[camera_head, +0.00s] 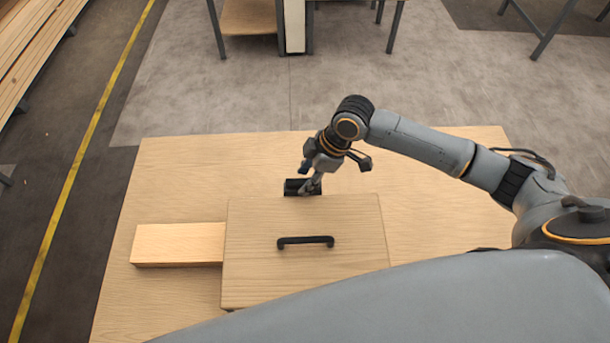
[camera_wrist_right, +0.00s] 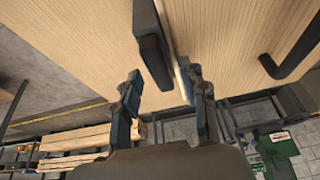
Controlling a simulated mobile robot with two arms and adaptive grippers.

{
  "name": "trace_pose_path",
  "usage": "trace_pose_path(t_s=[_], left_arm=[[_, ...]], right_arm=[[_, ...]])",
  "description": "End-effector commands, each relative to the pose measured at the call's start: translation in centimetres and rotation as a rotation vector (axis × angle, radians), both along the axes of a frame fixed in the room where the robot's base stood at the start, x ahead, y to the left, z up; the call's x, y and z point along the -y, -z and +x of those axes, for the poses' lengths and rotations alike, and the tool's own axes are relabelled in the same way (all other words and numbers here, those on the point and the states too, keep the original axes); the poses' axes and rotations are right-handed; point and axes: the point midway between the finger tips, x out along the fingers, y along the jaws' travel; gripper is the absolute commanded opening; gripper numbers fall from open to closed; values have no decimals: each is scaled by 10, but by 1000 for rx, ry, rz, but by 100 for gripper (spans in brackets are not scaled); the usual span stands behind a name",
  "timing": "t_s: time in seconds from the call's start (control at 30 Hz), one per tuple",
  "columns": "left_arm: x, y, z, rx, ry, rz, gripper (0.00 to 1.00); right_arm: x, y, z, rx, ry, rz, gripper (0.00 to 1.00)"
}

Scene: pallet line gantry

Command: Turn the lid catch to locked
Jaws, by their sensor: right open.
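A wooden box with a flat lid (camera_head: 255,262) stands on the table. The dark lid catch (camera_head: 294,187) is at the lid's far edge, partly covered by my right gripper (camera_head: 311,187). In the right wrist view the catch (camera_wrist_right: 150,48) is a dark bar beside the lid's edge. There my right gripper (camera_wrist_right: 166,88) is open, and the bar's near end appears between its two fingertips. I cannot tell whether they touch it. The catch's lock position cannot be read. My left gripper is not in view.
A black bar handle (camera_head: 305,240) is on the lid; it also shows in the right wrist view (camera_wrist_right: 292,52). A pale wooden block (camera_head: 180,244) lies left of the box. The table (camera_head: 440,222) is bare to the right. Benches stand beyond it.

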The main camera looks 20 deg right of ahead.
Motion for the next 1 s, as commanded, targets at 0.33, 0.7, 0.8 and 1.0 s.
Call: trace_pose_path(t_s=[0.33, 0.7, 0.8, 1.0], left_arm=[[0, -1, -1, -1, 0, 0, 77], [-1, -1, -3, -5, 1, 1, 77], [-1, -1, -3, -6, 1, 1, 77], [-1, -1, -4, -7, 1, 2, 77]], right_arm=[[-4, 9, 1, 0, -1, 0, 43], [-3, 9, 0, 0, -1, 0, 0], [-3, 9, 0, 0, -3, 0, 0], [-4, 8, 1, -1, -40, 0, 0]])
